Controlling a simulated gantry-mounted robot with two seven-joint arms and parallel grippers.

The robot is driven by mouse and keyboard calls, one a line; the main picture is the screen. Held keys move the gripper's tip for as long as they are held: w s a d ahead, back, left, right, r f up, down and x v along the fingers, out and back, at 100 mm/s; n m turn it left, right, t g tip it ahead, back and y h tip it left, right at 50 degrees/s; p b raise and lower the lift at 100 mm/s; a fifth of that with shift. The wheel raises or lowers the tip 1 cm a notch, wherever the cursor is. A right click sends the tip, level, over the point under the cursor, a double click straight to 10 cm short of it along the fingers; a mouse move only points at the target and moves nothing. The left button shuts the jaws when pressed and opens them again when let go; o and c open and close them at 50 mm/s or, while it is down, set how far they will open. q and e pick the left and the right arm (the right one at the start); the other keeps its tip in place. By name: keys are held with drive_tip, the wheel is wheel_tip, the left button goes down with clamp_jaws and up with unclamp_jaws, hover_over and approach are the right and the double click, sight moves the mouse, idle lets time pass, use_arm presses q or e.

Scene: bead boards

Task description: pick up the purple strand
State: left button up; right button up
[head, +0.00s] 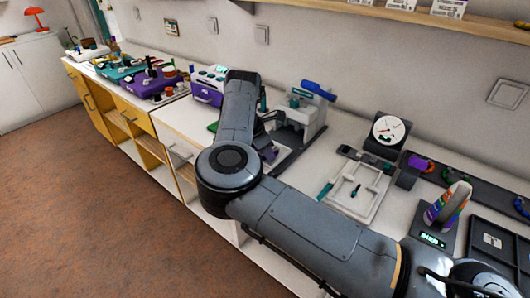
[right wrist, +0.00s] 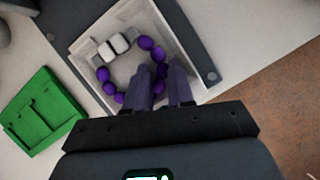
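The purple strand (right wrist: 103,75) shows in the right wrist view as a loop of round purple beads with two white, blocky beads (right wrist: 114,47) at its upper left. It lies in a shallow white tray (right wrist: 85,47). My right gripper (right wrist: 162,84) reaches over the tray's near side, its two dark fingers apart, by the loop's right-hand beads. One or more beads show just beyond and between the fingertips; I cannot tell if the fingers touch them. In the head view my right arm hides the strand and most of this gripper. My left gripper is in neither view.
A green tray (right wrist: 40,108) lies left of the white tray. In the head view, a white machine with a blue top (head: 304,108), a round dial (head: 388,131), a white frame (head: 357,188) and a rainbow-coloured item (head: 447,205) stand along the bench by the wall.

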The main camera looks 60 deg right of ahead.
clamp_jaws()
drive_tip(key=shift+r, duration=0.1)
